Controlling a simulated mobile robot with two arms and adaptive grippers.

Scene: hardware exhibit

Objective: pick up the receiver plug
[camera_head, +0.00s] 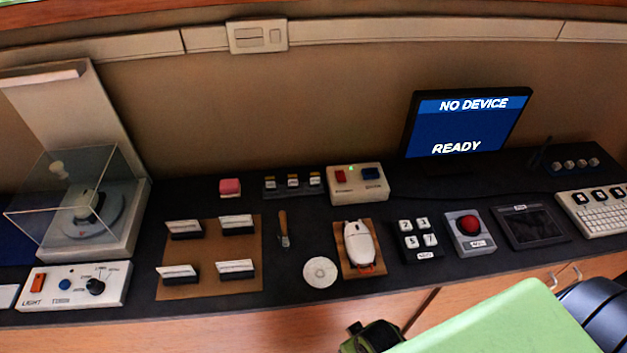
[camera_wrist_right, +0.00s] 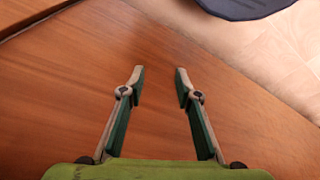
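I cannot tell for sure which item is the receiver plug. Three small upright pieces with yellow and white tops stand in a dark holder (camera_head: 293,186) at the back middle of the counter. A white computer mouse (camera_head: 359,243) lies on a brown mat, with a small orange-red bit at its front edge. My right gripper is open and empty in the right wrist view (camera_wrist_right: 160,75), over bare wood. In the head view only part of it (camera_head: 372,338) shows at the bottom edge, in front of the counter. My left gripper is in neither view.
A white box (camera_head: 357,184) with red and blue parts stands beside the holder. The monitor (camera_head: 468,122) reads "NO DEVICE" and "READY". A pink block (camera_head: 230,187), a white disc (camera_head: 320,272), a number keypad (camera_head: 419,239) and a red button (camera_head: 470,224) also occupy the counter.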

